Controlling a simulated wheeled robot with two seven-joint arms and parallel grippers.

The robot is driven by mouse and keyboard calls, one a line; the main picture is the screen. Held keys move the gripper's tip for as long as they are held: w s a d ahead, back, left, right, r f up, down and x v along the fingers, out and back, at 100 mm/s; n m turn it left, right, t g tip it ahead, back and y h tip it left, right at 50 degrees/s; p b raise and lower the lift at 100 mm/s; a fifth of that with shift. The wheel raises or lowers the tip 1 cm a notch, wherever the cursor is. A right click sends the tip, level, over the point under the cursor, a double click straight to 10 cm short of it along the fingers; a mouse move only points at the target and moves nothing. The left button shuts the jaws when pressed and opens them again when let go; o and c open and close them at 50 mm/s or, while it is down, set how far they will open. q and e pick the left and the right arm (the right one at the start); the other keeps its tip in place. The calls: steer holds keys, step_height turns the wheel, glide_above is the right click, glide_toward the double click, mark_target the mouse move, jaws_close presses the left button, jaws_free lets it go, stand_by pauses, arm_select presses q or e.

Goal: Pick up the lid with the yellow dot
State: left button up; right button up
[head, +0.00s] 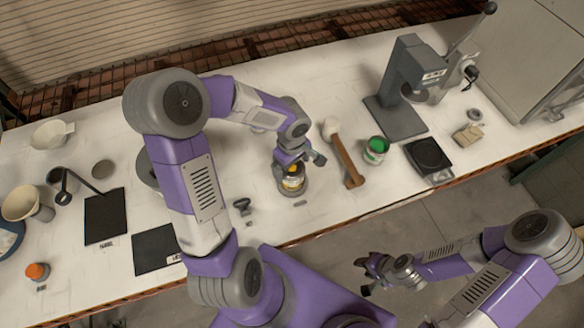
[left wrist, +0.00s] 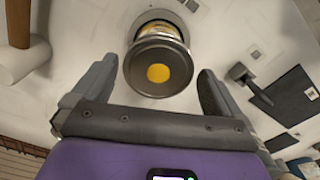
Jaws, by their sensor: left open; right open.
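The lid with the yellow dot (left wrist: 140,82) is a round grey metal disc in the left wrist view. It appears to sit on a can with a yellow label (left wrist: 157,30). In the head view the can (head: 292,184) stands near the table's front edge, its top mostly hidden by my left gripper. My left gripper (head: 299,161) is open just above the can. In the left wrist view its fingers (left wrist: 155,76) are on either side of the lid, with gaps on both sides. My right gripper (head: 372,275) is open and empty, in front of the table.
A mallet (head: 346,163) lies right of the can, with a green-topped can (head: 376,150) and a black scale (head: 427,155) beyond it. A small dark clamp-like object (head: 242,205) is to the left. Black mats (head: 105,218) and an orange-capped jar (head: 37,271) are farther left.

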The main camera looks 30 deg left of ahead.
arm_select(q)
steer(key=shift+w, duration=0.1)
steer(key=shift+c, duration=0.3)
steer(key=c, duration=0.8)
